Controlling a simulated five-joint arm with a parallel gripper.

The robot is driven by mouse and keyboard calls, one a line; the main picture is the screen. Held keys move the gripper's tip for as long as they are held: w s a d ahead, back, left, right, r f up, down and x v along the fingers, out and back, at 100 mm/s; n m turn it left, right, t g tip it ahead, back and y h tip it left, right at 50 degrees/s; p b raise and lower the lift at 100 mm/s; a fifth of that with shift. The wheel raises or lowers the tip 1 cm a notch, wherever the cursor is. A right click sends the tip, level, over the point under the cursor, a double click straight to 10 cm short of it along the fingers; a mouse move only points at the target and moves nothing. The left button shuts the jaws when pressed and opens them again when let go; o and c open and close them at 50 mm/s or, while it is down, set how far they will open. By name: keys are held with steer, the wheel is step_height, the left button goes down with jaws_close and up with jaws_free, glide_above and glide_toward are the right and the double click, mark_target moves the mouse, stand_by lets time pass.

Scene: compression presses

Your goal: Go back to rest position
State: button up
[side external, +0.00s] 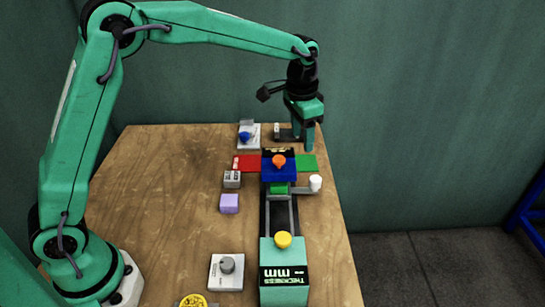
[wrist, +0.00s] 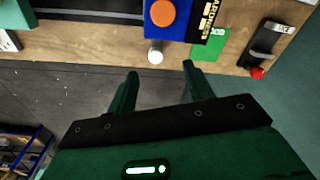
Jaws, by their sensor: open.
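My gripper (side external: 309,140) hangs at the far right end of the table in the side external view, near the green pad. In the wrist view my gripper (wrist: 160,72) is open, with nothing between its two fingers. The fingers lie over the table's edge and the grey floor there. The blue press head (side external: 279,173) with an orange knob stands close by. It shows at the top of the wrist view (wrist: 184,32), beside a white knob (wrist: 155,56). The tips' exact height above the table is hard to tell.
A green pad (side external: 307,162) and a red pad (side external: 247,163) flank the press. A teal thickness unit (side external: 283,257) with a yellow knob stands at the front. A purple cube (side external: 229,203) and a dial box (side external: 227,272) stand left. The table's left part is bare.

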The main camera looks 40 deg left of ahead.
steer(key=s+a+r+n+t, duration=0.1)
steer(key=s+a+r, duration=0.3)
steer(key=s+r, duration=0.3)
steer(key=s+a+n+t, duration=0.1)
steer(key=s+a+n, duration=0.1)
steer(key=s, duration=0.9)
steer(key=s+a+n+t, duration=0.2)
steer(key=s+a, duration=0.2)
steer(key=s, duration=0.7)
steer(key=shift+t, duration=0.3)
